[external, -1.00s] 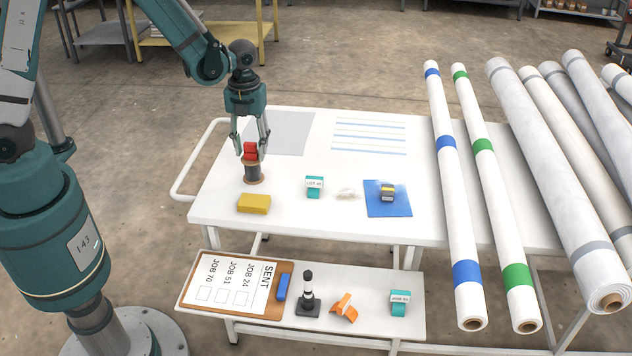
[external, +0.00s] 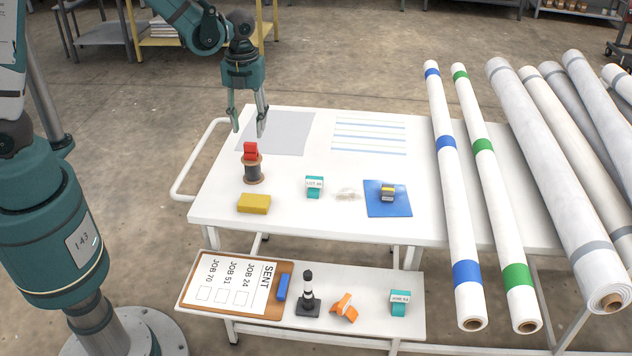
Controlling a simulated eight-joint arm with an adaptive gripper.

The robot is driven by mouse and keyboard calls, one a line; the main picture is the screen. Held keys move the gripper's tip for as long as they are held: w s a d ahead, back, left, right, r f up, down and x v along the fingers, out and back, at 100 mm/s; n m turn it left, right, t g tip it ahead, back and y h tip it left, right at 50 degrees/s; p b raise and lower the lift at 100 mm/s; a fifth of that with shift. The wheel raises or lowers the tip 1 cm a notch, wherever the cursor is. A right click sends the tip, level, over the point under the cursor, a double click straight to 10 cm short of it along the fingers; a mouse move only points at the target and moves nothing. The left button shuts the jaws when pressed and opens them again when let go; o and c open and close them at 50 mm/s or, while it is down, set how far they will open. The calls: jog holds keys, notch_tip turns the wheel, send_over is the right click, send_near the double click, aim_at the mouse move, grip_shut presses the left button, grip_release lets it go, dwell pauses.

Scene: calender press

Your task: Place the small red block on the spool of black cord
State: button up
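The small red block (external: 250,151) rests on top of the spool of black cord (external: 252,171). The spool stands upright on the white table at its left side. My gripper (external: 249,132) is open and empty above the block, apart from it, with its fingers pointing down. Nothing is between the fingers.
A yellow block (external: 254,204) lies in front of the spool. A teal labelled block (external: 314,186) and a blue mat (external: 388,208) with a small grey and yellow item are to the right. Long white rolls (external: 455,190) cover the right side. A grey sheet (external: 277,134) lies behind.

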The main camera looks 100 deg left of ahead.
aim_at(250, 143)
jog(key=shift+r, duration=2.05)
jog(key=d+r+n+t+y, duration=0.15)
jog(key=d+r+n, duration=0.25)
jog(key=d+r, duration=0.4)
jog(key=d+r+n+t+h, duration=0.15)
jog(key=d+r+n, duration=0.3)
jog(key=d, duration=0.65)
jog(key=s+d+r+n+t, duration=0.2)
jog(key=s+d+r+n, duration=0.1)
jog(key=d, duration=0.6)
jog(key=s+d+r+n+t, duration=0.2)
jog(key=s+d+n, duration=0.4)
jog(key=d, duration=0.3)
jog(key=shift+v, duration=0.85)
jog(key=shift+w+n, duration=0.15)
jog(key=shift+n, duration=0.1)
